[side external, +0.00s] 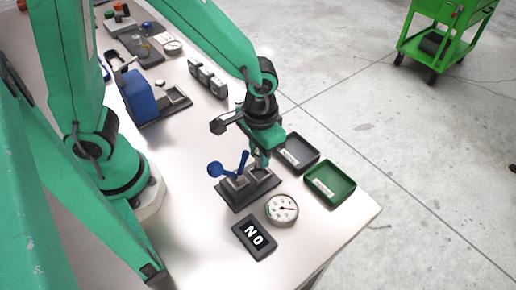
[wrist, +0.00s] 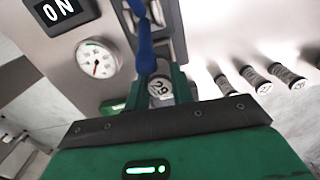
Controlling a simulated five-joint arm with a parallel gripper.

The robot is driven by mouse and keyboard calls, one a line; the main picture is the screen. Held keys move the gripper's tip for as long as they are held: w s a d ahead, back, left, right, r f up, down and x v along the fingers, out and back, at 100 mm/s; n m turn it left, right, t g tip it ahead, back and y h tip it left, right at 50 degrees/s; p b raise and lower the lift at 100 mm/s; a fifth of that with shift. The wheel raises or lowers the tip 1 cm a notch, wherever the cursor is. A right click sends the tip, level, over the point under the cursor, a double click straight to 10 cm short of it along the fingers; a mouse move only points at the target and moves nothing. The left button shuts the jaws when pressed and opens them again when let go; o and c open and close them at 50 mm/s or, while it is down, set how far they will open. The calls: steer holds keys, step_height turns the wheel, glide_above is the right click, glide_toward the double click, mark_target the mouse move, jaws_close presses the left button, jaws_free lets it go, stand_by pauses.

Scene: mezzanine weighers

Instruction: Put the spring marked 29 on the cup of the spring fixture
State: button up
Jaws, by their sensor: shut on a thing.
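The spring marked 29 (wrist: 160,88) shows its light, round, numbered end between the jaws in the wrist view. My gripper (wrist: 159,98) is shut on it. In the side view my gripper (side external: 262,163) points down at the right end of the spring fixture (side external: 236,199), a dark base with blue levers. My fingers hide the spring and most of the cup there, so I cannot tell whether the spring touches the cup. A blue lever (wrist: 145,45) of the fixture stands just beyond the jaws in the wrist view.
A round dial (side external: 282,209) and a dark ON display (side external: 254,237) lie in front of the fixture. A dark tray (side external: 317,162) and a green tray (side external: 350,190) stand to its right. Three dark labelled pieces (side external: 207,76) stand behind. The table's right edge is near.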

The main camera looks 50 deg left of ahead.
steer(key=shift+f, duration=1.75)
steer(key=shift+f, duration=0.1)
steer(key=o, duration=1)
steer(key=shift+r, duration=6.15)
steer(key=shift+a, duration=0.1)
